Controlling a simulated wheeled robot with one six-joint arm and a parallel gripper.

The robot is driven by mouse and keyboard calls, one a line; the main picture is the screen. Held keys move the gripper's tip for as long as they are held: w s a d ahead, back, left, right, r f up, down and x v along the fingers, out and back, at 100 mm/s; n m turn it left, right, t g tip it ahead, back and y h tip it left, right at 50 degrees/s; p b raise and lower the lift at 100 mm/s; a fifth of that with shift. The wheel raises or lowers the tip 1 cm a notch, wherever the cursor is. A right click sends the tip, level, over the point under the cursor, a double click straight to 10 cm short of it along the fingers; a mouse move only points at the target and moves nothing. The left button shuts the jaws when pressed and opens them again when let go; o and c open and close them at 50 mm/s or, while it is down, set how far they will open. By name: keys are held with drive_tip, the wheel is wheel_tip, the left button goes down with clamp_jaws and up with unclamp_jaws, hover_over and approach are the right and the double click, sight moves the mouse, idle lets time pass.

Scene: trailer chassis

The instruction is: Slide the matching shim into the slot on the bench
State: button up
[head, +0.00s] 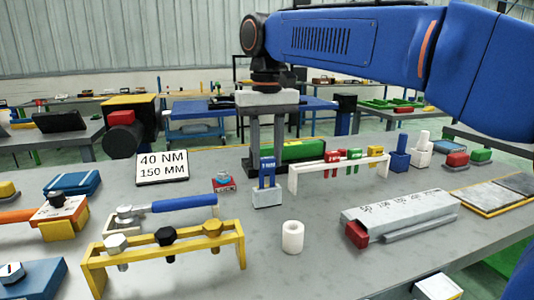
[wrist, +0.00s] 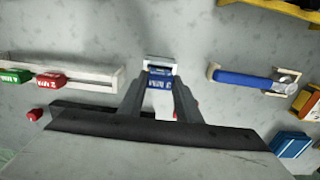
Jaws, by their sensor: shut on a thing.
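My gripper (head: 267,165) points down at the middle of the bench, its dark fingers on either side of a blue shim (head: 267,164). It is shut on this shim, which has white lettering and two legs. The shim stands upright at a small white slotted block (head: 267,197), its legs meeting the block's top; how deep they sit I cannot tell. In the wrist view the shim (wrist: 159,82) shows between the fingers (wrist: 160,95), with part of the white block (wrist: 160,64) beyond it. A white rack (head: 294,181) to the right holds red, green and yellow shims.
A white cylinder (head: 292,237) stands in front of the block. A yellow bolt rack (head: 165,255) and a blue-handled wrench (head: 184,203) lie to the left. A sign (head: 162,167) reads 40 NM, 150 MM. A grey ruled block (head: 400,212) is at right. Bare bench lies around the cylinder.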

sight(267, 169)
drive_tip(key=shift+f, duration=2.25)
idle(0.8)
drive_tip(key=o, duration=1.7)
drive_tip(key=shift+r, duration=0.1)
drive_tip(key=shift+r, duration=3.4)
